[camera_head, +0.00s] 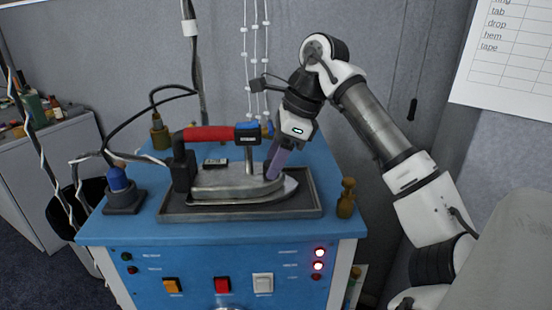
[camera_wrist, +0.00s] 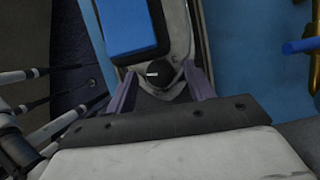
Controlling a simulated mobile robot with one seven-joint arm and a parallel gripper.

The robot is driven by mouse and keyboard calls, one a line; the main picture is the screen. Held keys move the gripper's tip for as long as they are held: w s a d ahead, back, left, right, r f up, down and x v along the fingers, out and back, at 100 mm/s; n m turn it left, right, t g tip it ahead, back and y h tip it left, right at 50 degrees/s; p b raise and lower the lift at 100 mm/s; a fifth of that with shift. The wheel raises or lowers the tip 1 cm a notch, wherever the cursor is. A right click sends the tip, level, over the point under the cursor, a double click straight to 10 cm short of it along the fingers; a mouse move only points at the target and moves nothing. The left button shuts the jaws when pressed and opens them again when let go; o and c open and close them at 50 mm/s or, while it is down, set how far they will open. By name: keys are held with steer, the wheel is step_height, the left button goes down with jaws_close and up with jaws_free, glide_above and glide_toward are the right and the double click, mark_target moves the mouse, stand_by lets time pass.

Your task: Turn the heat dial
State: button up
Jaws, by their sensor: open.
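The heat dial (camera_wrist: 154,73) is a small black round knob with a white mark, on the iron's body below the blue end of the handle in the wrist view. My gripper (camera_wrist: 161,75) is open, with one purple finger on each side of the dial. I cannot tell whether the fingers touch it. The iron (camera_head: 225,181) has a red handle with a blue end and rests flat on a grey tray. In the head view my gripper (camera_head: 275,163) points down at the iron's right part and the dial is not clearly visible.
The tray (camera_head: 178,211) sits on a blue cabinet (camera_head: 200,262) with buttons and lit lamps in front. A brass fitting (camera_head: 346,198) stands to the right, a blue-topped piece (camera_head: 119,182) to the left. Cables hang behind. A wall stands behind my arm.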

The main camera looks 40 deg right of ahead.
steer(key=shift+c, duration=0.3)
steer(key=c, duration=0.9)
steer(key=shift+f+m+b, duration=0.1)
steer(key=shift+m+b, duration=0.2)
steer(key=m+t+h+b, duration=0.1)
steer(key=m+b, duration=0.1)
steer(key=m, duration=0.1)
steer(key=shift+s+a+f+m+b, duration=0.1)
steer(key=shift+m+b, duration=0.2)
steer(key=shift+b, duration=0.1)
steer(key=m+h+b, duration=0.1)
steer(key=m+b, duration=0.1)
steer(key=m, duration=0.1)
steer(key=shift+a+m+h, duration=0.15)
steer(key=shift+m+h, duration=0.15)
steer(key=shift+h, duration=0.1)
steer(key=shift+a+m+h+b, duration=0.1)
steer(key=shift+m+h+b, duration=0.55)
steer(key=shift+m, duration=0.75)
